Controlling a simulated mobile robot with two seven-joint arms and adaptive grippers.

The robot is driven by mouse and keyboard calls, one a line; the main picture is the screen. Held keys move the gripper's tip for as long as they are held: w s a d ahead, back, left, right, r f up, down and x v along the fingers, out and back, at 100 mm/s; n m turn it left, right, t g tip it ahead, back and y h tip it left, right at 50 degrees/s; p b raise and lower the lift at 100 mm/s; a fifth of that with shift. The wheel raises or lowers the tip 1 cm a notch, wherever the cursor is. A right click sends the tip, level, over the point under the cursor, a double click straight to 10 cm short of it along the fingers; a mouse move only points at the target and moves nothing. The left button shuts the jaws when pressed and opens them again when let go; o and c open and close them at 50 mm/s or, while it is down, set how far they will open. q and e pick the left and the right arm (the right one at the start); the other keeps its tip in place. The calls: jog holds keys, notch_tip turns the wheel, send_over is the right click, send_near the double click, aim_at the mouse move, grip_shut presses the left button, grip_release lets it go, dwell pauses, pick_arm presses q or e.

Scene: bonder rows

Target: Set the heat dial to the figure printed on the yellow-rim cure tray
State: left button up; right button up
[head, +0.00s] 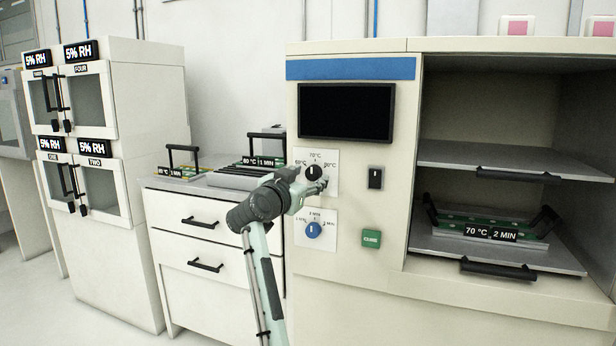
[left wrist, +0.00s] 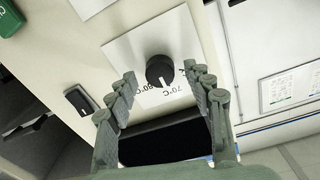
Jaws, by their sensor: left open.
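The heat dial (head: 314,173) is a black knob on a white plate marked 60, 70 and 80 °C. In the left wrist view its white mark (left wrist: 164,83) points roughly toward 70 °C. My left gripper (head: 323,184) is open in front of the dial; in the left wrist view its fingers (left wrist: 160,74) stand either side of the knob, not closed on it. Two cure trays stand on the counter: a front one (head: 178,172) with yellowish edges and a partly hidden one (head: 262,161) whose label seems to read 60 or 80 °C, 1 MIN. My right gripper is out of view.
A blue time dial (head: 313,230), a black rocker switch (head: 375,177) and a green button (head: 371,238) share the panel. A tray (head: 490,233) labelled 70 °C, 2 MIN sits on the lower oven shelf; its rim colour is unclear. Dry cabinets (head: 110,120) stand left.

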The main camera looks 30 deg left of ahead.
pick_arm(q)
jog(key=shift+c, duration=0.2)
jog(key=c, duration=1.1)
